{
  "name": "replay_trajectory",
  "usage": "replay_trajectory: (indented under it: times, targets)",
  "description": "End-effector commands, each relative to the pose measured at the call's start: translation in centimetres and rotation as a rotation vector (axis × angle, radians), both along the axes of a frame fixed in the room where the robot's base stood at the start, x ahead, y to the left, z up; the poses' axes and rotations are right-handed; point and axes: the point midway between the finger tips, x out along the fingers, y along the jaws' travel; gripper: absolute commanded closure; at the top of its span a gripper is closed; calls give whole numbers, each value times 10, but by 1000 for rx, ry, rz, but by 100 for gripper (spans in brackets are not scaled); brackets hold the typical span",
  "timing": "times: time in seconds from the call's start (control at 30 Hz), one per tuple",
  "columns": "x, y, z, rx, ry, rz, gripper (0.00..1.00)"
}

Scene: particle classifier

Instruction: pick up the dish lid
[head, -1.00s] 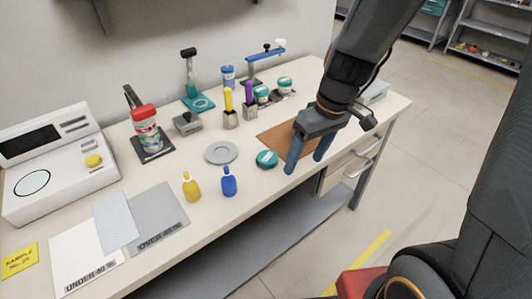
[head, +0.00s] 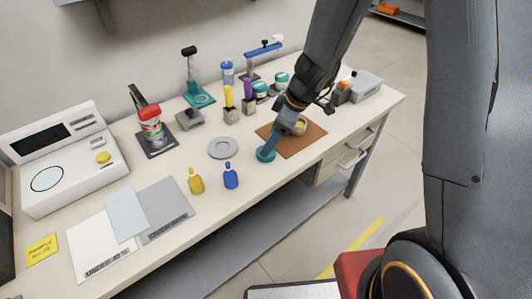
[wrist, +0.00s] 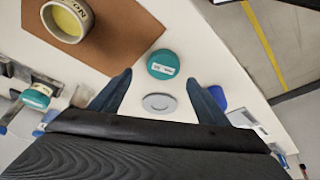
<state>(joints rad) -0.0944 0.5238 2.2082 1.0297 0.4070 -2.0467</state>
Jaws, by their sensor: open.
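The dish lid is a small round teal piece (head: 265,155) with a white label, lying on the bench beside the brown mat. In the wrist view the lid (wrist: 162,64) sits just beyond my fingertips, roughly centred between them. My gripper (wrist: 158,79) is open and empty. In the head view my gripper (head: 269,149) points down at the lid and partly covers it. I cannot tell whether a finger touches it. An open round dish (wrist: 67,18) with yellowish contents and a label stands on the mat, partly behind my gripper in the head view (head: 300,126).
The brown mat (head: 312,142) lies right of the lid. A grey disc (head: 222,148) lies to the left. Yellow (head: 195,181) and blue (head: 230,176) bottles stand near the front edge. Teal-lidded jars (head: 260,89) and small holders stand behind.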

Motion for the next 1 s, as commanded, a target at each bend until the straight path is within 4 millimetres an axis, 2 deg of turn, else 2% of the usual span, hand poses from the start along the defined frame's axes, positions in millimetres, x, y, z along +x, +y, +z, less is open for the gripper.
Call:
replay_trajectory:
  times: [0.4,0.7,0.77,0.97,1.0]
  targets:
    - [1,16,-41,0,3,1,31]
    - [2,17,-44,-1,1,0,31]
    - [2,17,-44,-1,1,0,39]
    - [2,17,-44,-1,1,0,73]
    - [2,17,-44,-1,1,0,75]
